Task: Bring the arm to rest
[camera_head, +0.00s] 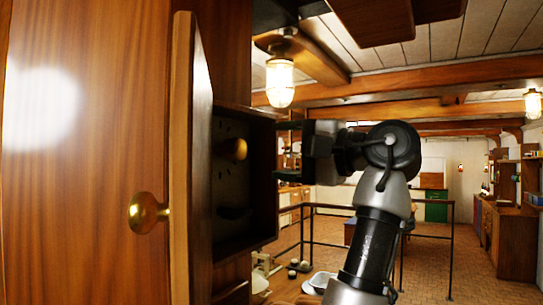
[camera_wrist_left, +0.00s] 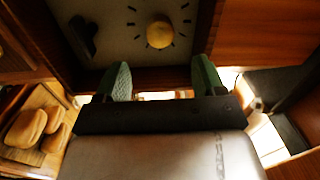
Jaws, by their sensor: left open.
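My left gripper (camera_head: 284,151) is open and empty, in front of a recessed box (camera_head: 262,180) in the wooden wall. Its two fingers point toward the box, apart from the knob. In the left wrist view the spread fingers (camera_wrist_left: 161,78) have green pads with nothing between them. The box's panel (camera_wrist_left: 120,20) carries a brass knob (camera_head: 234,149) ringed by dark marks and a black lever (camera_head: 234,212). The knob (camera_wrist_left: 160,34) and the lever (camera_wrist_left: 82,36) also show in the left wrist view. My right gripper is not in view.
Below are a counter with a white basin (camera_head: 321,281) and, in the wrist view, brown loaf-like items (camera_wrist_left: 28,126). Metal railings (camera_head: 310,225) stand behind my arm, with open floor beyond.

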